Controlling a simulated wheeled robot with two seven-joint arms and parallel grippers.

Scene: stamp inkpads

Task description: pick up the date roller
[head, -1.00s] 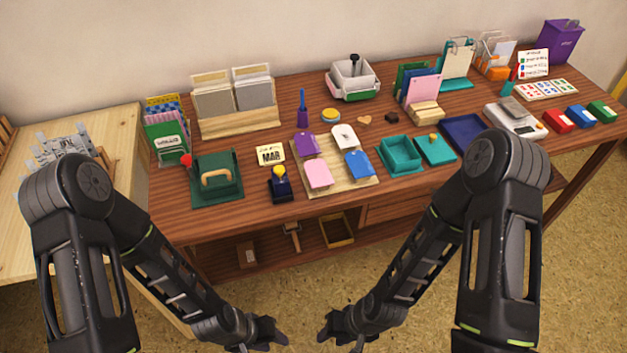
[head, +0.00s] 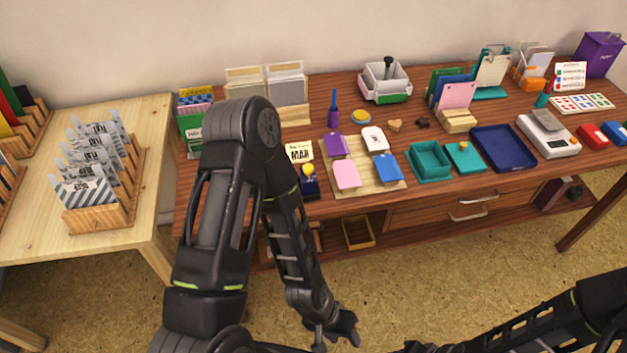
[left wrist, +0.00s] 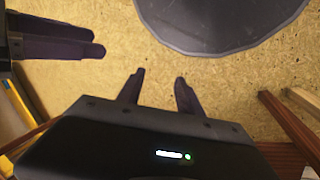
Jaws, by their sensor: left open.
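A small dark blue block with a yellow knob (head: 309,183), which looks like the date roller, stands near the front edge of the brown table, just in front of the MAR card (head: 299,151). My left arm passes close by its left side in the head view. My left gripper (head: 338,336) is low in front of the table, well away from the block. In the left wrist view its two fingers (left wrist: 158,88) are apart with nothing between them, over the floor. My right gripper (head: 414,347) is at the bottom edge of the head view, partly cut off.
A wooden board with coloured tags (head: 398,187) lies right of the block. Teal trays (head: 429,160), a navy tray (head: 503,148) and a scale (head: 548,135) stand further right. A pale table with a card rack (head: 100,215) is at the left. Open floor lies in front.

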